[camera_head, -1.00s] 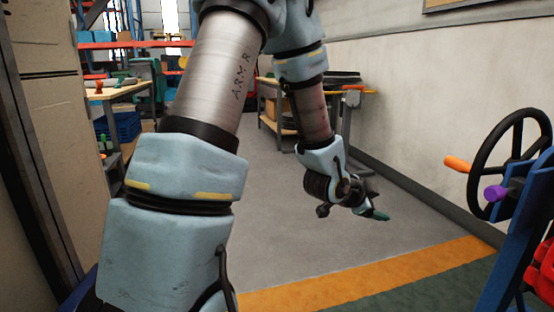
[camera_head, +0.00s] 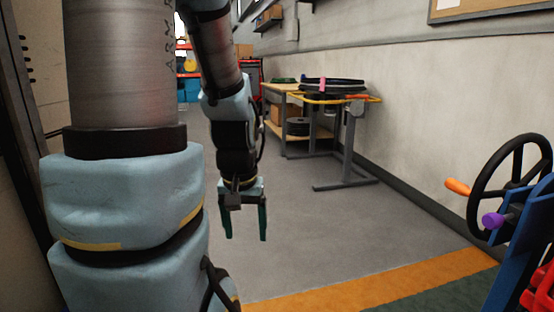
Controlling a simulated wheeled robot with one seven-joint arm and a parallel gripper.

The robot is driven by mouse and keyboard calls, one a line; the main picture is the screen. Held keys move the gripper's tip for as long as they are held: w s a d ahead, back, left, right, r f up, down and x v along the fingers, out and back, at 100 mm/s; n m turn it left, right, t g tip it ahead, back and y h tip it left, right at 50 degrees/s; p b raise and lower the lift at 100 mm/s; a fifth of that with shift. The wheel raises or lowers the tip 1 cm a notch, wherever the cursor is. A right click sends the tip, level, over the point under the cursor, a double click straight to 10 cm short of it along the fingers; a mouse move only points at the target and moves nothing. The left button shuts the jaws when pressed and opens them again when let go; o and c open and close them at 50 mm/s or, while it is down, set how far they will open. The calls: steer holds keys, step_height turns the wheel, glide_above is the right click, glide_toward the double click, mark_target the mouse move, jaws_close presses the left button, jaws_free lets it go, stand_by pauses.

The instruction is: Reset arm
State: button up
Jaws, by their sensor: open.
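My gripper (camera_head: 245,237) hangs at the end of my arm, left of the picture's middle. Its two green fingers point down and stand apart, with nothing between them. It is in the air over the grey floor, touching nothing. My arm's upper links fill the left side of the view and hide what lies behind them.
A black handwheel (camera_head: 511,187) with an orange handle stands at the right on a blue frame (camera_head: 522,255). A workbench (camera_head: 300,130) and a stand with a round black rim (camera_head: 345,132) are along the right wall. Grey floor (camera_head: 340,235) between is clear.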

step_height(320, 180, up, 25)
steer(key=p, duration=2.3)
steer(key=shift+f, duration=0.1)
